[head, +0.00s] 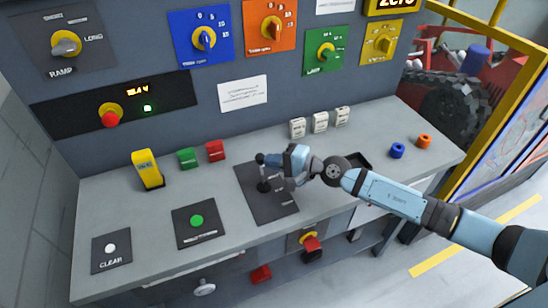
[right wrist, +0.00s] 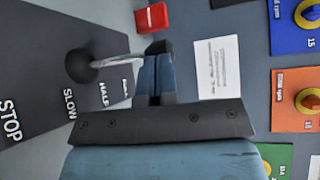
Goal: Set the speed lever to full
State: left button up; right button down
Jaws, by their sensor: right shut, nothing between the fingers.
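The speed lever has a round black boot (right wrist: 84,66) and a thin metal rod. Its dark plate (right wrist: 38,45) carries the words STOP, SLOW and HALF, plus a smaller label partly hidden by my gripper. In the head view the plate (head: 284,211) lies on the bench. My right gripper (right wrist: 155,72) is shut and empty. Its fingertips are right at the upper end of the rod, which they partly hide; I cannot tell whether they touch. In the head view the right gripper (head: 272,161) is just above the plate. My left gripper is out of view.
A yellow handle (head: 147,170), green block (head: 187,158) and red block (head: 215,150) stand left of the plate. White switches (head: 320,122) stand behind the right arm. A green button (head: 196,221) is at front left. Dials line the wall panel.

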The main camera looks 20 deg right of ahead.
jog(key=w+m+g+p, duration=0.1)
jog(key=p, duration=0.1)
jog(key=w+g+h+p, duration=0.1)
jog(key=p, duration=0.1)
jog(key=shift+w+a+f+m, duration=0.1)
jog(key=shift+w+m, duration=0.3)
jog(key=shift+s, duration=0.1)
